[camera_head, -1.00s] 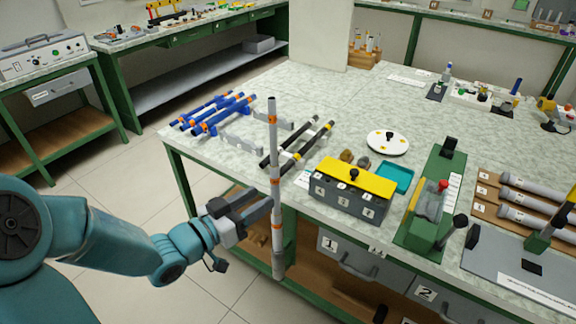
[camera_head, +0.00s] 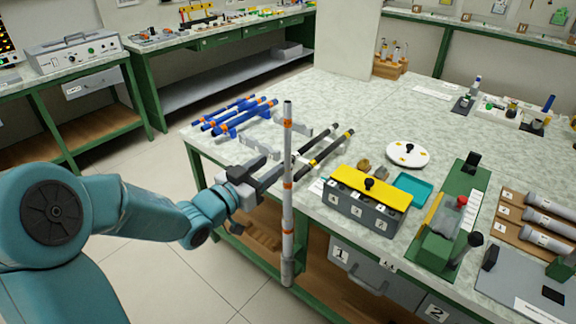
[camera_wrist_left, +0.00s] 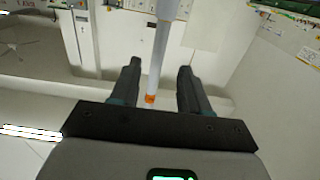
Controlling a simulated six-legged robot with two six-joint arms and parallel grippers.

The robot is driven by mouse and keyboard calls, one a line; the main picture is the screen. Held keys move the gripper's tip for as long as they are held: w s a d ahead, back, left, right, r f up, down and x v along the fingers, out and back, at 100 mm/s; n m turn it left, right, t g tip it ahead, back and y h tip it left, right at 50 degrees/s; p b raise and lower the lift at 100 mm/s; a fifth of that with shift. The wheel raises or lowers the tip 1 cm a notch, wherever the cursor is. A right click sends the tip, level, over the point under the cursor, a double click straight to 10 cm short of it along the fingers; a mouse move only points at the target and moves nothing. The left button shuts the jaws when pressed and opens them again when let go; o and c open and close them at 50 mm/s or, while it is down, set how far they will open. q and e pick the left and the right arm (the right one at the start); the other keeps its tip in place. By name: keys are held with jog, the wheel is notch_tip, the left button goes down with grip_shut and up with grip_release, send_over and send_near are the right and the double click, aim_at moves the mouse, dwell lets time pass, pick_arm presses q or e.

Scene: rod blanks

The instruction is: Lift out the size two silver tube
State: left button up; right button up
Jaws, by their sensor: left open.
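A long silver tube (camera_head: 288,208) with several orange bands stands upright beside the table's front left edge; what holds it up cannot be seen. My left gripper (camera_head: 274,168) is open, with its fingers at the tube's upper half. In the left wrist view the tube (camera_wrist_left: 159,52) shows between the two spread fingers (camera_wrist_left: 160,68), with a gap on each side. Neither finger visibly touches it. Its lower part is hidden there by the gripper body. No size mark is readable on the tube. My right gripper is out of view.
Blue rods (camera_head: 240,116) and black rods (camera_head: 328,153) lie on grey rests behind the tube. A grey box with a yellow lid (camera_head: 368,186), a teal tray (camera_head: 412,189) and a green fixture (camera_head: 452,215) stand to the right. Numbered grey tubes (camera_head: 550,208) lie at the far right.

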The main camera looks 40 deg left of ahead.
aim_at(285, 156)
pick_arm(q)
jog(key=w, duration=0.5)
jog(key=w+p, duration=0.1)
jog(key=w, duration=0.1)
jog(key=shift+w+d, duration=0.3)
jog(key=shift+d, duration=0.1)
jog(key=shift+s, duration=0.1)
jog(key=c, duration=0.7)
